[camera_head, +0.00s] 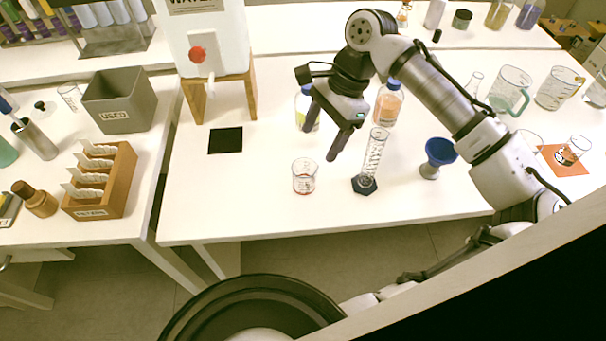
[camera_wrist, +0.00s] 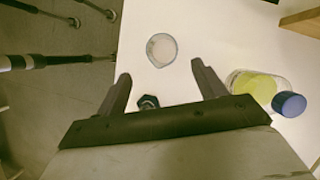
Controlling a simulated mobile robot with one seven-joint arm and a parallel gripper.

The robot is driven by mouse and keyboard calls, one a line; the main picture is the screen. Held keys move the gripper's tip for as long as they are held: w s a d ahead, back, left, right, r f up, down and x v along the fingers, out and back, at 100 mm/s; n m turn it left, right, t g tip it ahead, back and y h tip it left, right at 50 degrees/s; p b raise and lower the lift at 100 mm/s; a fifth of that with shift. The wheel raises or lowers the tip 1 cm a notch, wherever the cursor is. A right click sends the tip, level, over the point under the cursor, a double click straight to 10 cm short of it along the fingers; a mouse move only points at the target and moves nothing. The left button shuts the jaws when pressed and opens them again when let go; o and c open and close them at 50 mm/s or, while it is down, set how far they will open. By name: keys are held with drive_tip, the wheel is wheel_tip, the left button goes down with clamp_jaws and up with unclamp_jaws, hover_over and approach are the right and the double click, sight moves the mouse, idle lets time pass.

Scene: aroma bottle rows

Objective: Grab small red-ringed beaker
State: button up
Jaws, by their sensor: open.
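The small red-ringed beaker (camera_head: 304,177) is clear glass with a red ring near its base. It stands upright near the front edge of the white table. In the wrist view the beaker (camera_wrist: 161,49) shows from above, ahead of and between the fingertips. My gripper (camera_head: 325,133) is open and empty, above the table and a little beyond and to the right of the beaker. In the wrist view both fingers of my gripper (camera_wrist: 162,82) are spread apart and do not touch the beaker.
A graduated cylinder (camera_head: 373,155) on a dark hexagonal base stands just right of the beaker. A blue-capped bottle with yellow contents (camera_head: 306,108) and an orange one (camera_head: 387,104) stand behind. A blue funnel (camera_head: 439,152) is further right. A black square (camera_head: 225,140) lies left; the table between is clear.

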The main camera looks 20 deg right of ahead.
drive_tip(key=x, duration=0.7)
drive_tip(key=p+x, duration=0.1)
drive_tip(key=x, duration=0.3)
drive_tip(key=shift+w+d+f, duration=0.15)
drive_tip(key=shift+w+d, duration=0.1)
drive_tip(key=c, duration=1.1)
drive_tip(key=shift+o, duration=0.2)
